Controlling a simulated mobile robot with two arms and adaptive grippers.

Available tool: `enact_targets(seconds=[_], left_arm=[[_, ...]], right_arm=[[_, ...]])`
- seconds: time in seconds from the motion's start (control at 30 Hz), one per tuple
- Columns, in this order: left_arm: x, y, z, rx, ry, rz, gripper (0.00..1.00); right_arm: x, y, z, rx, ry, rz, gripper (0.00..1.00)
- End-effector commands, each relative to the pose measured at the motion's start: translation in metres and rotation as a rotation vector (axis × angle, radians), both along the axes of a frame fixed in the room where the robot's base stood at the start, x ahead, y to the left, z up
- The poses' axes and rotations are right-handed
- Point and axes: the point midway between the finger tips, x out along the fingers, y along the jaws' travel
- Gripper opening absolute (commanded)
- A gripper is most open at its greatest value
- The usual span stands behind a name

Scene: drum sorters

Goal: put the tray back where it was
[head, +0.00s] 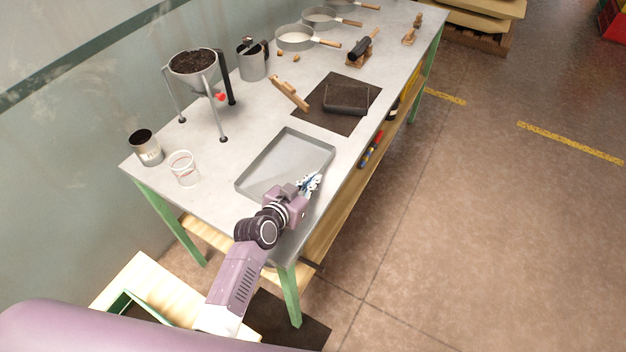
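A shallow grey metal tray (284,163) lies on the near part of the light grey table, and it looks empty. My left gripper (312,182) is at the tray's near right edge, and its fingers overlap the rim in the picture. I cannot tell whether the fingers touch or hold the rim, or whether they are open or shut. My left wrist hides part of the tray's near right corner. My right gripper is not in view.
Left of the tray are a clear cup (184,169), a metal can (147,149) and a hopper of dark grains on legs (194,66). Behind it are a wooden tool (289,93) and a dark mat (325,117) with a dark box (346,98). Sieves (296,38) stand farther back.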

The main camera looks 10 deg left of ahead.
Motion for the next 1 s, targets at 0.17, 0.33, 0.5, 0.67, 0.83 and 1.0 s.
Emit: enact_targets(seconds=[0.17,0.33,0.5,0.67,0.83,1.0], left_arm=[[0.0,0.0,-0.002,0.0,-0.002,0.0,0.0],[0.0,0.0,-0.003,-0.001,0.001,-0.001,0.17],[0.0,0.0,-0.002,-0.001,0.0,-0.001,0.22],[0.0,0.0,-0.001,-0.001,0.0,-0.001,0.22],[-0.008,0.003,0.003,0.0,0.001,0.0,0.22],[-0.034,0.013,0.014,0.0,0.001,0.0,0.22]], right_arm=[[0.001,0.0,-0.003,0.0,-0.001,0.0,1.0],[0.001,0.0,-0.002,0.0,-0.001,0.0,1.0],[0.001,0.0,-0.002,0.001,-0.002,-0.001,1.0],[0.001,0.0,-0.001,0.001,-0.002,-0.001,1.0],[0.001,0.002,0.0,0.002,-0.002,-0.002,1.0],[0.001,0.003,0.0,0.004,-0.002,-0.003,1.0]])
